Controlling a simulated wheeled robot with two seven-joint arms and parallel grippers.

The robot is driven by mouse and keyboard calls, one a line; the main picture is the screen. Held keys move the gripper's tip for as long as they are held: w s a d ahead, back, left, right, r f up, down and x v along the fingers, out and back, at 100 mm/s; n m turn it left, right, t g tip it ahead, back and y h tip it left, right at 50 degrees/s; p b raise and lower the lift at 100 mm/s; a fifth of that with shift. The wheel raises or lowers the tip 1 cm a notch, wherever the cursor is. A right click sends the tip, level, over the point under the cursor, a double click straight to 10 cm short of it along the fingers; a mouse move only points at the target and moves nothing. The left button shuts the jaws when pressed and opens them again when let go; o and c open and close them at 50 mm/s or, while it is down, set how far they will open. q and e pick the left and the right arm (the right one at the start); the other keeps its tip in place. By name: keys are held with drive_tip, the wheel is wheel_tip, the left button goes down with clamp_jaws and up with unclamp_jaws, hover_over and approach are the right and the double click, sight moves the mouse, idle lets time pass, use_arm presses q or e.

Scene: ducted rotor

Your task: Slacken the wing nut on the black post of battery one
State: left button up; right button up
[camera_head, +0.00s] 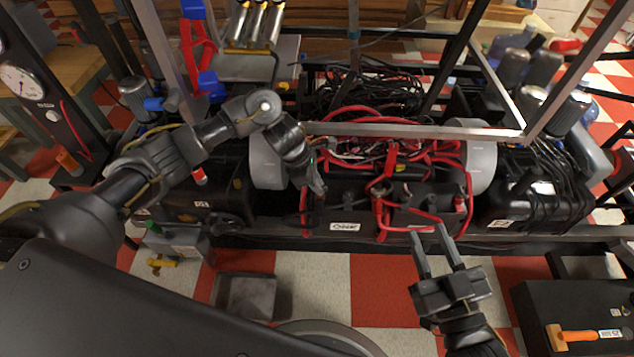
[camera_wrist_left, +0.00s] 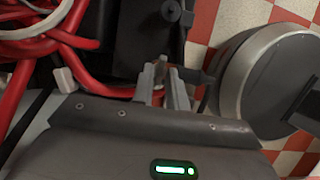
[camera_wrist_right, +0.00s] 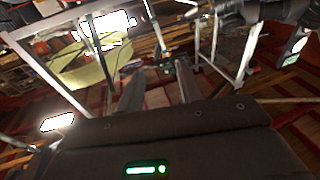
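Battery one (camera_head: 400,222) is the black box labelled ONE at the middle of the head view, with red cables over its top. My left gripper (camera_head: 318,187) reaches down to its left end. In the left wrist view its fingers (camera_wrist_left: 164,82) are close together around a small brownish piece, seemingly the wing nut (camera_wrist_left: 168,73), beside a dark block (camera_wrist_left: 143,35). The fingers hide most of the nut and the post under it. My right gripper (camera_head: 433,238) is open and empty, in front of the battery's right part; its spread fingers also show in the right wrist view (camera_wrist_right: 160,88).
A metal frame bar (camera_head: 420,131) crosses behind the battery. Red cables (camera_head: 390,190) and black wire bundles (camera_head: 370,92) crowd the middle. Black units flank the battery. The checkered floor in front is partly clear.

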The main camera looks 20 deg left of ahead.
use_arm(q)
clamp_jaws()
